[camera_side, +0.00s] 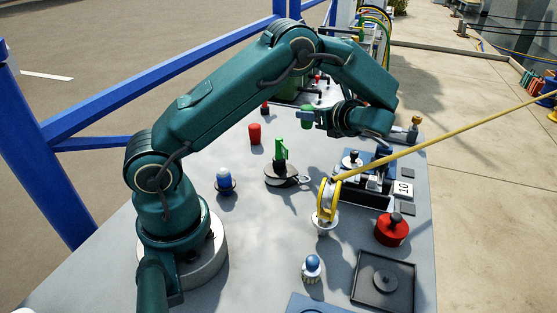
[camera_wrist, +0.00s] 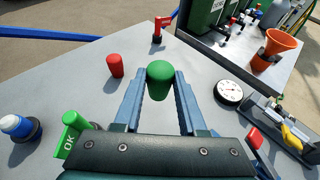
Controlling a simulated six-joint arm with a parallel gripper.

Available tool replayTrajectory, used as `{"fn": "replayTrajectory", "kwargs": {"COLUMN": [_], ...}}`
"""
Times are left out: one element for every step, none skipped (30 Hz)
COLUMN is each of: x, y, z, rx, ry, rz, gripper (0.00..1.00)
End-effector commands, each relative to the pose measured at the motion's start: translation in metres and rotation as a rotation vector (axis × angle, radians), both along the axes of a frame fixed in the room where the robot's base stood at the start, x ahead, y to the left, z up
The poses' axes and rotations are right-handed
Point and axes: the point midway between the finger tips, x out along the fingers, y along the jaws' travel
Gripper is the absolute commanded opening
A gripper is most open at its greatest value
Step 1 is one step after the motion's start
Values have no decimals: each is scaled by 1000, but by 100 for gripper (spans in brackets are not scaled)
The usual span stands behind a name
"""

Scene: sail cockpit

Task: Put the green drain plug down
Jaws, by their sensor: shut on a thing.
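The green drain plug (camera_side: 306,115) is a short, rounded green piece, held in the air above the grey table. My gripper (camera_wrist: 158,84) is shut on it, with one blue finger on each side. In the wrist view the plug (camera_wrist: 160,72) sits between the fingertips with its rounded top showing.
A round gauge (camera_wrist: 229,92) and an orange cup (camera_wrist: 276,49) are at right. A yellow line crosses the right side. Bare table lies around the red plug.

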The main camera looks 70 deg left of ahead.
Motion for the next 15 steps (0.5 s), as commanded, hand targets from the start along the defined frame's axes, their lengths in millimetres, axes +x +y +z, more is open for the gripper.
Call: {"fn": "replayTrajectory", "kwargs": {"x": [5, 7, 10, 12, 13, 14, 15, 15, 16, 16, 16, 15, 15, 15, 15], "y": [-3, -5, -7, -8, -9, -10, -11, -11, -12, -12, -12, -12, -12, -11, -12], "z": [-4, -6, -7, -9, -10, -10, -11, -12, -14, -17, -22, -28, -33, -37, -43], "rx": [0, 1, 0, 0, 0, 0, 0, 0, 0, 0, 0, 0, 0, 0, 0], "ry": [-1, -1, 0, 1, 0, 0, 0, 1, 1, 3, 4, 5, 6, 6, 5], "rz": [-1, 0, 0, 0, 0, 0, 0, 0, 0, 0, -1, 0, 0, 0, 0], "gripper": [0, 0, 0, 0, 0, 0, 0, 0, 0, 0, 0, 0, 0, 0, 0]}}
